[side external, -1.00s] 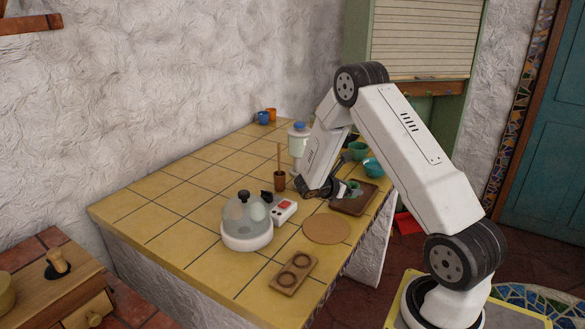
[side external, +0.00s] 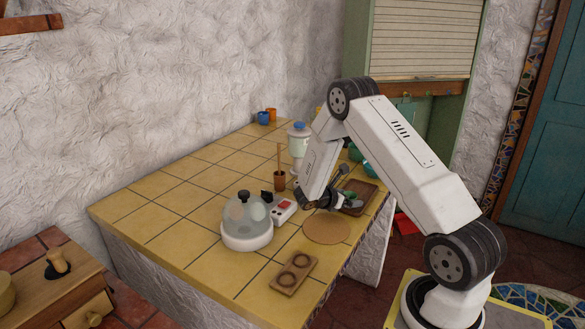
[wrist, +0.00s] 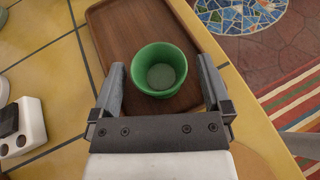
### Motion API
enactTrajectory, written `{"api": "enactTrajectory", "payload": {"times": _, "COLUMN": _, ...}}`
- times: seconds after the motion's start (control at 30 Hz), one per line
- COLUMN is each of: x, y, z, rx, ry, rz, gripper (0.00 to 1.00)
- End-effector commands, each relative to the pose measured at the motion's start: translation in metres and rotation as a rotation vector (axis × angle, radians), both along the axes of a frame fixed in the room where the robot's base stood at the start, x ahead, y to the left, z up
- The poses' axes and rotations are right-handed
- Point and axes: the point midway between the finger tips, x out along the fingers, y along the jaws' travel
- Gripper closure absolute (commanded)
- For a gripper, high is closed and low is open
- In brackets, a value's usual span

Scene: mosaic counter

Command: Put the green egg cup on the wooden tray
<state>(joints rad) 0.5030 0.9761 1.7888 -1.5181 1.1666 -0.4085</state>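The green egg cup (wrist: 161,70) stands upright on the wooden tray (wrist: 110,30) in the wrist view, its empty inside facing the camera. My gripper (wrist: 161,72) is open, with one finger on each side of the cup and a narrow gap showing on both sides. In the side external view my gripper (side external: 341,189) is at the left edge of the tray (side external: 368,192). The cup (side external: 350,198) is only partly visible there, behind the fingers.
A round cork mat (side external: 326,229) and a wooden two-hole holder (side external: 294,272) lie in front. An egg cooker (side external: 246,226) and a white device with a red button (side external: 284,208) stand left. Behind are a brown pot (side external: 279,181) and a lidded jar (side external: 299,145).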

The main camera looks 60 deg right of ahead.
Motion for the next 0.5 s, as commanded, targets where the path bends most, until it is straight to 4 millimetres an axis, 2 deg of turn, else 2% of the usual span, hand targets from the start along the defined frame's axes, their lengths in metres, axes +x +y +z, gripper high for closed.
{"api": "enactTrajectory", "payload": {"times": 0.37, "x": 0.0001, "y": 0.0, "z": 0.0028, "rx": 0.0, "ry": 0.0, "rz": 0.0, "gripper": 0.0}}
{"api": "enactTrajectory", "payload": {"times": 0.5, "x": 0.0042, "y": 0.0078, "z": 0.0067, "rx": -0.001, "ry": -0.001, "rz": 0.003, "gripper": 0.0}}
